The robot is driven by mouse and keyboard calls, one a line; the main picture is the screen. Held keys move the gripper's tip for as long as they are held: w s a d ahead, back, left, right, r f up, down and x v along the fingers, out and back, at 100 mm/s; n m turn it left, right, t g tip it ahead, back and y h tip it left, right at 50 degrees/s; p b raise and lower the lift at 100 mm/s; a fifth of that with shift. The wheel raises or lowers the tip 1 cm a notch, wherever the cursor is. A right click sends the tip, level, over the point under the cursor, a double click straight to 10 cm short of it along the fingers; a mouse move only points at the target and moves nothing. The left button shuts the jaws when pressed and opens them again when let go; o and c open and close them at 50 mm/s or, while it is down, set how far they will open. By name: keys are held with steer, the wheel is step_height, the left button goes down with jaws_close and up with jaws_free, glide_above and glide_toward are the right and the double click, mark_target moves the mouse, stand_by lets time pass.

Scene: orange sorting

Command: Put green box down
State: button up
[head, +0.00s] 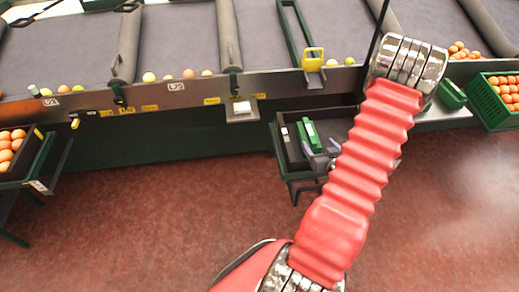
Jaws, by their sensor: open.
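A green box (309,136) shows partly at the left of my arm, in or on a dark crate on a low stand (286,138). My gripper (322,163) is just below and beside the green box, open. The arm hides part of the gripper and the right side of the stand. I cannot tell if the fingers touch the box. Another green box (452,96) lies right of the arm on a light ledge. A green crate (487,106) filled with oranges stands at the far right.
The grey sorting table (180,40) runs across the back, with dividers and several small fruits along its front edge. A crate with oranges (24,166) stands on a stand at the far left. The reddish floor (150,220) in front is clear.

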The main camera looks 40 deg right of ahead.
steer(key=shift+r, duration=0.1)
steer(key=w+a+r+n+g+y, duration=0.1)
steer(key=w+a+r+n+g, duration=0.1)
steer(key=w+a+r, duration=0.6)
steer(key=w+a+r+n+g+y, duration=0.15)
steer(key=w+a+r, duration=0.25)
steer(key=a+r, duration=0.7)
steer(key=s+a+r+n+y, duration=0.1)
steer(key=s+a+r, duration=0.2)
steer(key=s+a, duration=0.2)
steer(key=s+a+r+g+y, duration=0.1)
steer(key=s+a+r, duration=0.3)
steer(key=a, duration=0.8)
steer(key=s+a+r+n+g+y, duration=0.1)
steer(key=s+a+r, duration=0.3)
steer(key=a, duration=0.5)
steer(key=s+y, duration=0.1)
steer(key=s, duration=0.1)
steer(key=shift+s+r+n, duration=0.2)
steer(key=shift+s+n, duration=0.15)
steer(key=shift+g+y, duration=0.25)
steer(key=shift+c, duration=0.2)
